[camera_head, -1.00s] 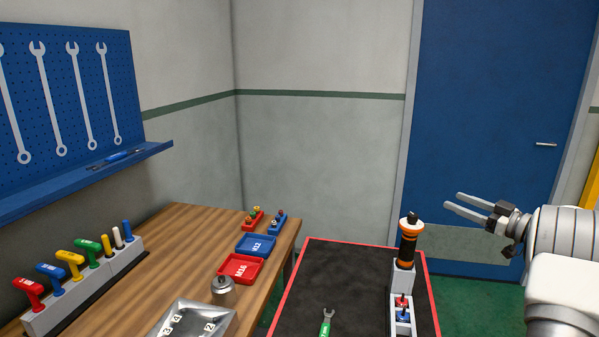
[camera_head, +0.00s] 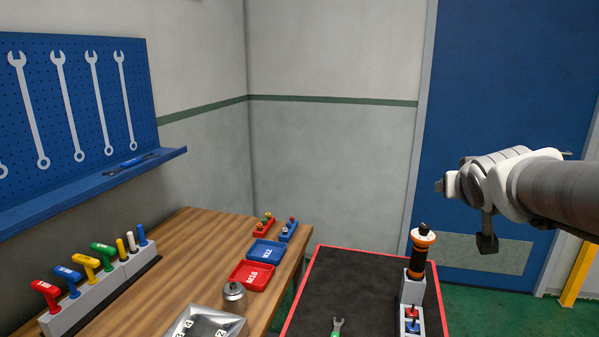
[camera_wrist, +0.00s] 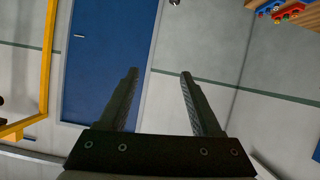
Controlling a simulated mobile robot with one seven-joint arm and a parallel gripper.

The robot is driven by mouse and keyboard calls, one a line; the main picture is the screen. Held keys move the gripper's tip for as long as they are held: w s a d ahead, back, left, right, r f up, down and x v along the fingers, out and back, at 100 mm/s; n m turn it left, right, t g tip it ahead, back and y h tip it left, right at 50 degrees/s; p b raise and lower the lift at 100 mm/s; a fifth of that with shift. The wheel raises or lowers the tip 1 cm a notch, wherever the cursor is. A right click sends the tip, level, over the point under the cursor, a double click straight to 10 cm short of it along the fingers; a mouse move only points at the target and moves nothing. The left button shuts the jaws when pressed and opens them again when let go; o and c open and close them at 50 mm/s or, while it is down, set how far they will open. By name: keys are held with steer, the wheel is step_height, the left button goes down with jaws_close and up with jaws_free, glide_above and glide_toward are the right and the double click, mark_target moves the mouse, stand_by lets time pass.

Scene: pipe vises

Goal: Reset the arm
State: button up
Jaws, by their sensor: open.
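My gripper (camera_wrist: 158,95) shows in the wrist view with its two dark fingers spread apart and nothing between them. The wrist view looks past the fingers at the blue door and the grey wall, tilted. In the head view my arm reaches in from the right edge, held in the air above and to the right of the black mat. No object is held or touched.
The wooden bench (camera_head: 185,250) carries red and blue trays and coloured handles. A blue door (camera_head: 500,100) stands behind my arm.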

steer(key=s+a+f+g+y, duration=0.1)
steer(key=s+a+f, duration=0.3)
steer(key=s, duration=0.4)
steer(key=s+a+f+n+g+y, duration=0.1)
steer(key=s+a+f+g, duration=0.2)
steer(key=s, duration=0.4)
steer(key=s+a+f+n+g+y, duration=0.1)
steer(key=s+a+f+g+y, duration=0.1)
steer(key=s+a+f, duration=0.3)
steer(key=s+a+g, duration=0.1)
steer(key=s+a, duration=0.1)
steer(key=s, duration=0.1)
steer(key=shift+s+a+f+p, duration=0.3)
steer(key=shift+p, duration=0.05)
